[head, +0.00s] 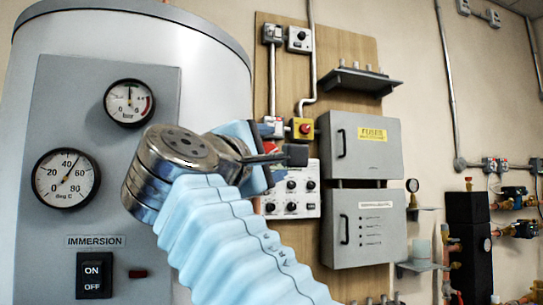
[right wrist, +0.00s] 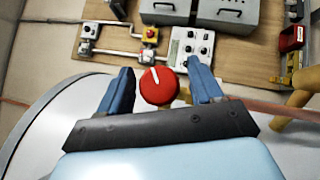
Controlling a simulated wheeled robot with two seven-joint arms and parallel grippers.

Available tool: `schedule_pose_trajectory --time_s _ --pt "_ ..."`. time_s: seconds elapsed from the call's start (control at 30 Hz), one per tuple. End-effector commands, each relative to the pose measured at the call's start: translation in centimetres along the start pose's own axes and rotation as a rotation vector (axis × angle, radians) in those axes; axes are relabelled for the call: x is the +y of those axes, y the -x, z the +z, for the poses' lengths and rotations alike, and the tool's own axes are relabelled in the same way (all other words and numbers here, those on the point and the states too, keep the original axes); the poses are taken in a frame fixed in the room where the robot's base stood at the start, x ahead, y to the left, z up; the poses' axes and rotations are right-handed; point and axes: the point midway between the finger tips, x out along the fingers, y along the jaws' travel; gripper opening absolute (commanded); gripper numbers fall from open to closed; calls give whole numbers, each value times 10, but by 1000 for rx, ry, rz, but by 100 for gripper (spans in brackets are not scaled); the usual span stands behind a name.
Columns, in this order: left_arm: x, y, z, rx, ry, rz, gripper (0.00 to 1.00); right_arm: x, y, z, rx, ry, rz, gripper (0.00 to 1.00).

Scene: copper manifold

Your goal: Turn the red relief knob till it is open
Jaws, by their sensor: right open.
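The red relief knob (right wrist: 158,86) is round with a white pointer line. In the right wrist view it sits between the two blue fingers of my right gripper (right wrist: 160,78). The fingers are open, with a gap visible on each side of the knob. The white line points up and slightly left in that view. In the head view my right gripper (head: 281,146) is in front of the board, and only a small patch of red shows by its fingers. The rest of the knob is hidden there. My left gripper is in neither view.
A large cylinder (head: 215,55) with two gauges and an immersion switch (head: 94,275) stands at left. A wooden board (head: 345,45) carries a yellow emergency-stop box (head: 302,129), a panel of black dials (head: 313,181) and two grey boxes (head: 363,228). Pipework stands at right.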

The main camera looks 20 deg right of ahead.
Motion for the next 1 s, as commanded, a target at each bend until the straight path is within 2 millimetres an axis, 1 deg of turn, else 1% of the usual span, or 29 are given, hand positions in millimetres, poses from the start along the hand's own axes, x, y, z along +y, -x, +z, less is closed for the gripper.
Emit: schedule_pose_trajectory --time_s 0.03,0.07,0.3,0.4,0.5,0.6,0.67,1.0 --pt "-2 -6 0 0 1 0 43 -3 12 -1 3 -1 2 65" --pt "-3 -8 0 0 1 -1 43 -3 18 -2 5 -1 3 65" --pt "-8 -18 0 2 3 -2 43 -2 78 -2 4 -1 3 65" --pt "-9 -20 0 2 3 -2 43 -2 98 -1 3 -1 1 65" --pt "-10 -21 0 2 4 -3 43 -1 113 -1 2 0 0 65" --pt "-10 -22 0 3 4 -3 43 -1 121 -1 2 0 0 65" --pt "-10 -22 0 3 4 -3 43 -1 124 -1 1 0 0 65" --pt "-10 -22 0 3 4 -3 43 -1 124 0 0 0 -1 65"
